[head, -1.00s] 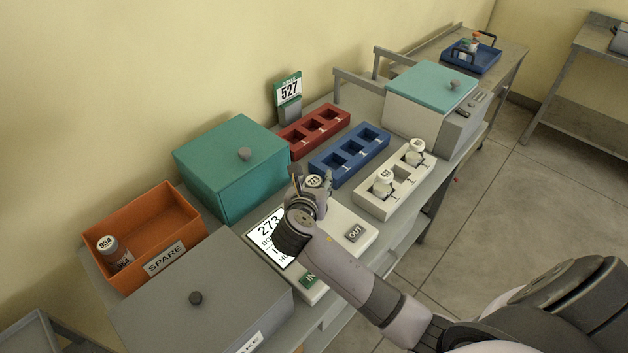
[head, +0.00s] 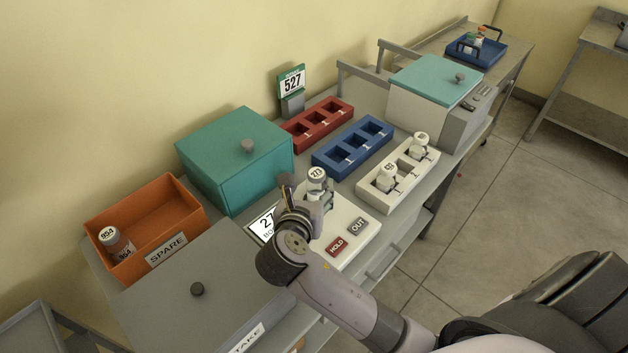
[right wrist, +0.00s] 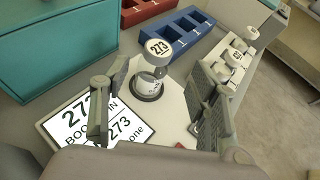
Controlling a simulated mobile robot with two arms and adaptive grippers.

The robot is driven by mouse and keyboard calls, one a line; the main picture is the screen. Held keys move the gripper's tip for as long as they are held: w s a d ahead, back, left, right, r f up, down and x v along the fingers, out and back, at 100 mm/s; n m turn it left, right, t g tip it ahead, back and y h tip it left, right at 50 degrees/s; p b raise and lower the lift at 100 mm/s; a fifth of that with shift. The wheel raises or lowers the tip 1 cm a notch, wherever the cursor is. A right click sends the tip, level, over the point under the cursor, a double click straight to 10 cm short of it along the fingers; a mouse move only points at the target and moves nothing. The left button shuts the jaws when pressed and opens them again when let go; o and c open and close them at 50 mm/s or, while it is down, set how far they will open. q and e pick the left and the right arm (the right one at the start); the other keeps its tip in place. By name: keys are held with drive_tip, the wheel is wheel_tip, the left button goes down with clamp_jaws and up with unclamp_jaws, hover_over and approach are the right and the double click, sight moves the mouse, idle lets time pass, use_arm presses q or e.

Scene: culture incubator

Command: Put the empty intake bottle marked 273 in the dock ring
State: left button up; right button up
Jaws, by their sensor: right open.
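The white-capped bottle marked 273 (head: 317,178) stands upright on the white dock panel (head: 352,215). In the right wrist view the bottle (right wrist: 157,54) has its base in the dark dock ring (right wrist: 148,91). My right gripper (head: 306,188) is open, just on the near side of the bottle. In the right wrist view its two fingers are spread to either side, apart from the bottle. A screen (right wrist: 95,118) on the dock reads 273 and BOOK IN. My left gripper is not in view.
Red HOLD (head: 337,246) and grey OUT (head: 358,226) labels are on the panel. A white rack (head: 377,200) with two bottles, blue rack (head: 325,163) and red rack (head: 290,131) stand behind. A teal box (head: 225,170) and orange SPARE bin (head: 180,232) are left.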

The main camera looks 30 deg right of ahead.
drive_tip(key=shift+v, duration=1.3)
